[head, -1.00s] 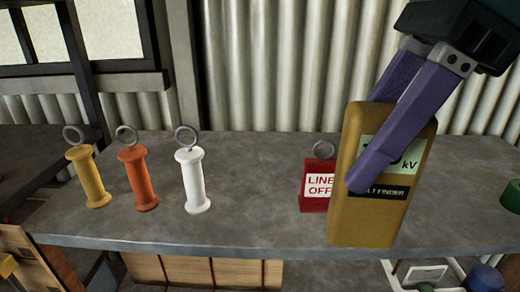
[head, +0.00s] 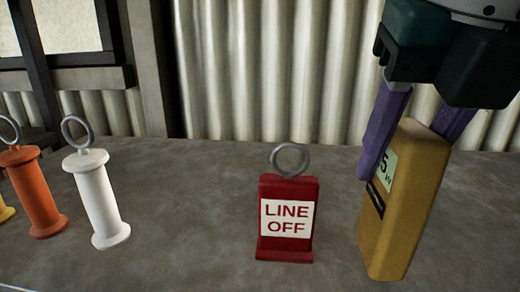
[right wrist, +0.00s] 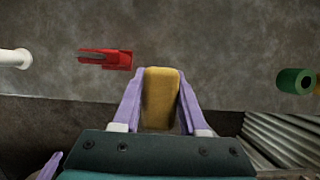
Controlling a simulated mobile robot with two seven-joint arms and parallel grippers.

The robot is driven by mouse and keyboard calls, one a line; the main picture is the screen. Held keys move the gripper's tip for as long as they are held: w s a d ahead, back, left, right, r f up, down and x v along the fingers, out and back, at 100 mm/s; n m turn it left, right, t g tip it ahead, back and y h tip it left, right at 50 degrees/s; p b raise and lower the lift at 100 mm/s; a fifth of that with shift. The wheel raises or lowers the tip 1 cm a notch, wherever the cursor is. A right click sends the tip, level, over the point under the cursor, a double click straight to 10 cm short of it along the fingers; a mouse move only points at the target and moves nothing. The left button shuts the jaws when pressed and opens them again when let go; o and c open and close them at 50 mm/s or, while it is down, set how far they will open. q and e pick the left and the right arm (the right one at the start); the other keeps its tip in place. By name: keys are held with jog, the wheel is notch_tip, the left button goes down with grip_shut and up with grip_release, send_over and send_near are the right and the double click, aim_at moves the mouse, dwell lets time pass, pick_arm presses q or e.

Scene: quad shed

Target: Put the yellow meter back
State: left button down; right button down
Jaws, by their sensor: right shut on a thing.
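My right gripper (head: 415,135) comes in from the upper right and is shut on the yellow meter (head: 415,210). The meter is a tall yellow-brown block with a pale display and a black label, now turned with its display facing left. It is close to upright, slightly tilted in the picture. I cannot tell whether its base touches the bench. In the right wrist view the meter (right wrist: 160,95) sits between the two purple fingers. A purple piece at the lower left there looks like part of my left gripper (right wrist: 46,166); its jaws cannot be made out.
A red LINE OFF tag block (head: 287,220) with a ring stands left of the meter on the grey bench (head: 190,250). White (head: 97,200) and orange (head: 33,195) ringed handles stand further left, with a yellow one at the edge. A green roll (right wrist: 294,81) lies right.

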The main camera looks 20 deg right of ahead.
jog(key=w+d+f+p, duration=0.1)
jog(key=w+d+p, duration=0.2)
jog(key=w, duration=0.4)
jog(key=w+d+f+p, duration=0.2)
jog(key=w+d+p, duration=0.1)
jog(key=w+p, duration=0.2)
jog(key=shift+w+d+f+p, duration=0.3)
jog(key=shift+w+d, duration=0.1)
jog(key=shift+w, duration=0.5)
jog(key=c, duration=0.9)
grip_release()
jog(key=shift+f, duration=0.15)
jog(key=o, duration=0.5)
jog(key=shift+c, duration=0.2)
